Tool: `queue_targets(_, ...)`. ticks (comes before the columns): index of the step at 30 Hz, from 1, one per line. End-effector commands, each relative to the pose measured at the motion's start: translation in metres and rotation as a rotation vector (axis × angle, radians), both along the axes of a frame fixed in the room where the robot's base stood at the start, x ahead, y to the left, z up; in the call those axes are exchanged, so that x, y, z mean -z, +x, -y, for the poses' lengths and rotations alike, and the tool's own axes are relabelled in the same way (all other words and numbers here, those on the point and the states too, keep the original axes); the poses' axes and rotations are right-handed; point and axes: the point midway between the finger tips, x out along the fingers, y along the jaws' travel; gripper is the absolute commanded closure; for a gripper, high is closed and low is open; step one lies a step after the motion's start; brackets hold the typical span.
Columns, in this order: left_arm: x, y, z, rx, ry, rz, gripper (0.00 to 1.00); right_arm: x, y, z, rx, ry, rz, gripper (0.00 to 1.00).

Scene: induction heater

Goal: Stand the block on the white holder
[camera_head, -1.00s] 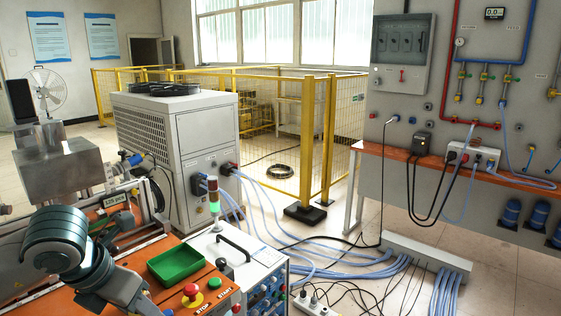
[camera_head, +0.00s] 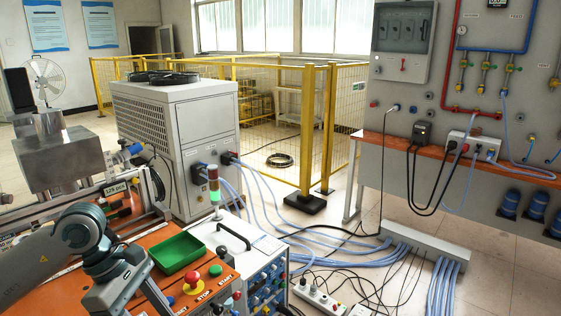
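I cannot make out the block or the white holder in the head view. My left arm comes in from the left over the orange bench (camera_head: 200,297), and its wrist bends down towards the bottom edge. Its gripper does not clearly show, so its fingers and anything between them are hidden from me. My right gripper is out of view.
A green tray (camera_head: 178,253) lies on the bench, with a red stop button (camera_head: 191,282) and a green button (camera_head: 215,271) near it. A grey metal box (camera_head: 58,160) stands behind my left arm. A handled control unit (camera_head: 255,258) stands right of the bench, and cables cross the floor.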

Motion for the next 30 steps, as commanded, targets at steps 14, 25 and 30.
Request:
queue_targets(14, 0.026, -0.016, 0.018, 0.81, -0.001, 0.0, 0.87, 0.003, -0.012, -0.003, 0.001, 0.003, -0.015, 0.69)
queue_targets(25, 0.042, -0.029, 0.028, 1.351, -0.001, 0.001, 0.87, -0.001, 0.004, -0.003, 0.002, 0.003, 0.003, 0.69)
queue_targets(30, 0.044, -0.031, 0.029, 1.438, -0.001, 0.003, 0.87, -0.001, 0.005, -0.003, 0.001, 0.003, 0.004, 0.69)
